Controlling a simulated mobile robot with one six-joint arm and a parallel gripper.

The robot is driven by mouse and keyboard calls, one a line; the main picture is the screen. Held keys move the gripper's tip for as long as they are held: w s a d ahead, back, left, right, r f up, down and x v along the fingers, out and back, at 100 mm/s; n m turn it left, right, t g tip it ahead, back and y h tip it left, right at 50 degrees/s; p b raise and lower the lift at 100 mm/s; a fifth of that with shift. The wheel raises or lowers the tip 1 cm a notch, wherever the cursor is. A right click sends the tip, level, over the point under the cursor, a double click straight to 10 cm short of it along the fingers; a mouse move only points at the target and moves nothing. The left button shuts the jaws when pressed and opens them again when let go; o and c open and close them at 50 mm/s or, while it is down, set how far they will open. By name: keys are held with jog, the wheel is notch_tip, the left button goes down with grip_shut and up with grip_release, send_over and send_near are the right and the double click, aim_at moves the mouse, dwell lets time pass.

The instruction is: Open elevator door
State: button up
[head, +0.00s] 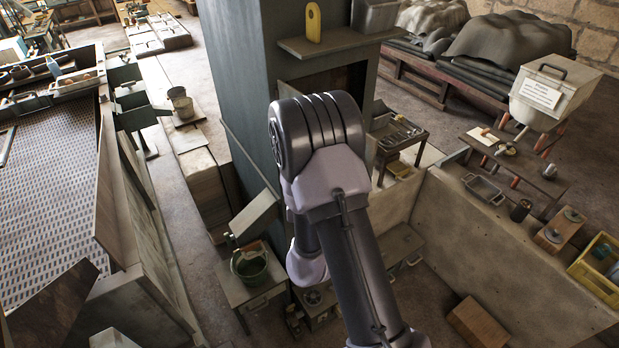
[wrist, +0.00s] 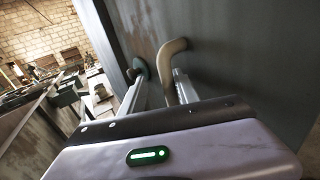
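In the wrist view, a large grey-blue metal panel (wrist: 235,50), which looks like the elevator door, fills the right side. A tan curved bar handle (wrist: 168,62) stands out from it. My gripper (wrist: 160,78) has its two fingers apart, pointing toward the panel. The handle lies between them, close beside the right finger, with a clear gap to the left finger. I cannot tell whether the right finger touches it. In the head view, my arm covers the gripper and handle in front of a tall grey-blue structure (head: 233,75).
A shelf (head: 335,43) with a yellow object juts from the structure. A small table with a green bucket (head: 250,264) stands left of my arm. A low wall (head: 480,255) runs on the right. A round greenish knob or disc (wrist: 140,67) is near the left fingertip.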

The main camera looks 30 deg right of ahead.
jog(key=p+v, duration=0.6)
jog(key=v, duration=0.5)
jog(key=shift+s, duration=0.5)
